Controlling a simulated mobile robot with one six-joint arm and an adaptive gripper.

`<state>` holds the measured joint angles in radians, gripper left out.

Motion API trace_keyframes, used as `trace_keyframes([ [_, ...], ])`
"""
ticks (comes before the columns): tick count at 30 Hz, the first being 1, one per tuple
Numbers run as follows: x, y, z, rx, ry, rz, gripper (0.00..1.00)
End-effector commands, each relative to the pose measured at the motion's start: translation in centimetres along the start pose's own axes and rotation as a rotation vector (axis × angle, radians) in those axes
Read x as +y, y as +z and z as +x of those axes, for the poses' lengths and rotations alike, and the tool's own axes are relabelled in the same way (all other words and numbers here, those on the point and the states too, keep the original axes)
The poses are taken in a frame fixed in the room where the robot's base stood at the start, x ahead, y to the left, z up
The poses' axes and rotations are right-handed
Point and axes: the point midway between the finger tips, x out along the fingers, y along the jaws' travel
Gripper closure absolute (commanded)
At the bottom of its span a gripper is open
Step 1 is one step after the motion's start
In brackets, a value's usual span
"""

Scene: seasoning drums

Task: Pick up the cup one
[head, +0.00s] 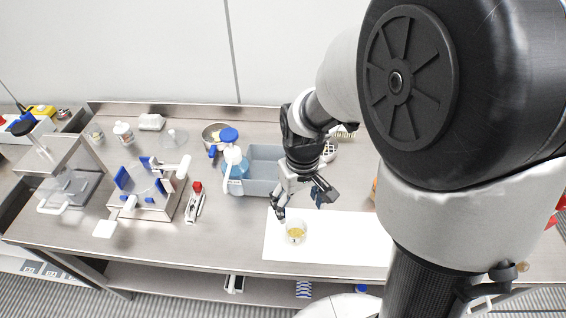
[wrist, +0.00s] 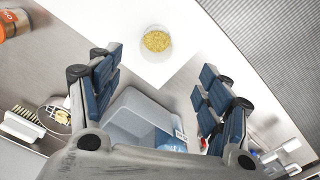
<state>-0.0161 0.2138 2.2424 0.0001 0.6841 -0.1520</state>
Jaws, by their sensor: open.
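A small clear cup (head: 296,232) with yellow grains in it stands on a white sheet (head: 340,244) near the front edge of the table. In the wrist view the cup (wrist: 156,41) shows top centre, beyond the fingertips, on the same white sheet (wrist: 100,22). My gripper (head: 297,200) is open and empty, above and just behind the cup in the head view. Its two blue-padded fingers spread left and right in the wrist view (wrist: 158,75), and the cup is not between them. Whether any other cup is hidden behind my arm I cannot tell.
A metal bowl (head: 215,133), a red-topped tool (head: 196,203) and a blue-clamped device (head: 146,188) lie further left. The white sheet is otherwise clear near the cup.

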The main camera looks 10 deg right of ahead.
Motion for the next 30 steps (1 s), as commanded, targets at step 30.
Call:
trace_keyframes([
  [30, 0.8, -0.6, 15.2, -0.004, -0.001, 0.001, 0.29],
])
